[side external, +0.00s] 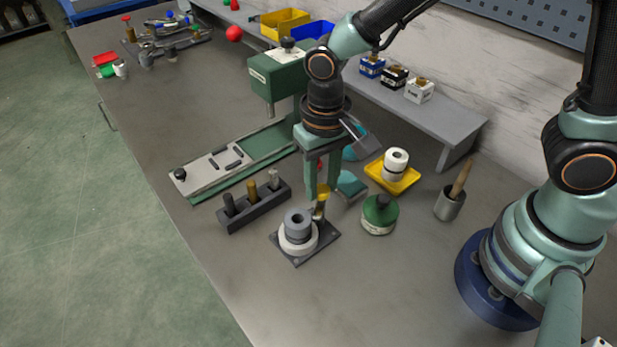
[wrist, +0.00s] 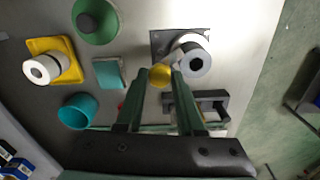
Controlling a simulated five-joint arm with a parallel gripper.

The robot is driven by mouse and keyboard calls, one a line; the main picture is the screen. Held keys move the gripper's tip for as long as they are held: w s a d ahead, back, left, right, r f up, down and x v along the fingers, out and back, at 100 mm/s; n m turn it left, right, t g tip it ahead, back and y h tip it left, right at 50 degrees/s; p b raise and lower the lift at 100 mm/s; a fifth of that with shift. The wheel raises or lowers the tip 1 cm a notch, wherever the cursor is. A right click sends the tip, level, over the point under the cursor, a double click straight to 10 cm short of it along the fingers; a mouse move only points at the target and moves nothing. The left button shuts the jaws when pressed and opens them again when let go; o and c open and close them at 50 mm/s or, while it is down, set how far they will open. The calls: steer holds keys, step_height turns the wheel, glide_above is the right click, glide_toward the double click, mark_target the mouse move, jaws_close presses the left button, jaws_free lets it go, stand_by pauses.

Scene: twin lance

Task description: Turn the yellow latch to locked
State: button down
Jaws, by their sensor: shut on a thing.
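The yellow latch (side external: 320,208) stands at the back right of a dark square base plate (side external: 297,259). In the wrist view its round yellow top (wrist: 160,75) shows between the fingertips. A grey cylinder (side external: 298,221) in a white ring (side external: 296,243) stands on the same plate, just left of the latch. My gripper (side external: 320,194) points down from above and is shut on the latch; it also shows in the wrist view (wrist: 161,73). The fingers partly hide the latch, and I cannot read its turned position.
A black block with several pegs (side external: 254,210) stands to the left. A green round weight (side external: 380,213), a yellow tray (side external: 407,184) with a white roll, and a grey cup (side external: 448,205) stand to the right. A green press (side external: 275,82) rises behind. The front table is clear.

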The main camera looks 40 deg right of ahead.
mark_target(322, 188)
steer(key=m, duration=0.3)
steer(key=shift+m, duration=2.1)
steer(key=c, duration=0.5)
jaws_free()
steer(key=shift+r, duration=0.15)
step_height(322, 188, up, 12)
steer(key=shift+f, duration=0.1)
